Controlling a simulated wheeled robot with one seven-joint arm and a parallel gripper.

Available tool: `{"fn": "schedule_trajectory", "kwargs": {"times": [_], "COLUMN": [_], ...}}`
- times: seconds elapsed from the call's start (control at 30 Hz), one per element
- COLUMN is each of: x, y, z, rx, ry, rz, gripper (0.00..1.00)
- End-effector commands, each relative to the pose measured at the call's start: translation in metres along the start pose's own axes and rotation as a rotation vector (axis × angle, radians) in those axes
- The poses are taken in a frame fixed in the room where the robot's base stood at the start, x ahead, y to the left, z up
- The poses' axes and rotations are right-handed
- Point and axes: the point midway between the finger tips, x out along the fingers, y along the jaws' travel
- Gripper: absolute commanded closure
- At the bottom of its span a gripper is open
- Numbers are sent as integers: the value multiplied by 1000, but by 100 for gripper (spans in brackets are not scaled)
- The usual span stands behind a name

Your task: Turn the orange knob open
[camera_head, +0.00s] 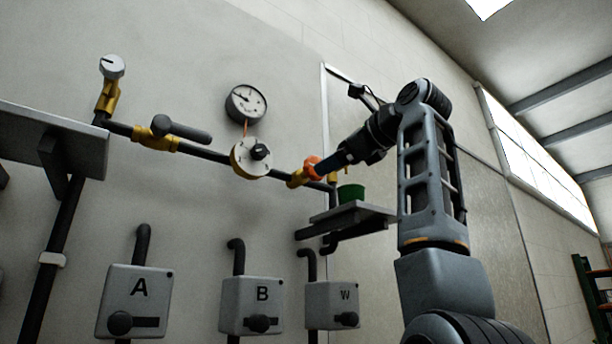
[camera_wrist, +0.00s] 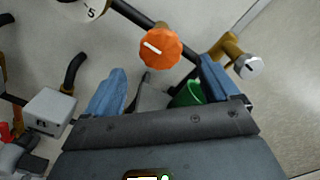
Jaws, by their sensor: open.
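The orange knob (camera_head: 312,167) sits on a brass valve fitting on the dark wall pipe. In the wrist view the orange knob (camera_wrist: 161,46) has a scalloped rim and a short white mark slanting slightly down to the right. My gripper (camera_head: 326,165) is close to the knob in the head view and overlaps part of it. In the wrist view my gripper (camera_wrist: 162,68) has its two blue fingers apart with nothing held. The knob shows between and just beyond the fingertips; I cannot tell whether they touch it.
A green cup (camera_head: 351,193) stands on a small shelf (camera_head: 362,214) below the knob. A round gauge (camera_head: 246,103), a pale dial valve (camera_head: 250,157) and a lever valve (camera_head: 160,140) are to the left. A brass tap (camera_wrist: 234,55) is close to the right finger.

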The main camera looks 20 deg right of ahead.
Motion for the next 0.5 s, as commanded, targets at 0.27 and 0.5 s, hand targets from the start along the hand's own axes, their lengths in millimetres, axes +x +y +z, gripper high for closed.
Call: {"fn": "schedule_trajectory", "kwargs": {"times": [0.27,0.5], "x": [29,63], "y": [-3,-2], "z": [3,3], "rx": [2,2], "ry": [2,0], "rz": [3,2], "gripper": [12,12]}}
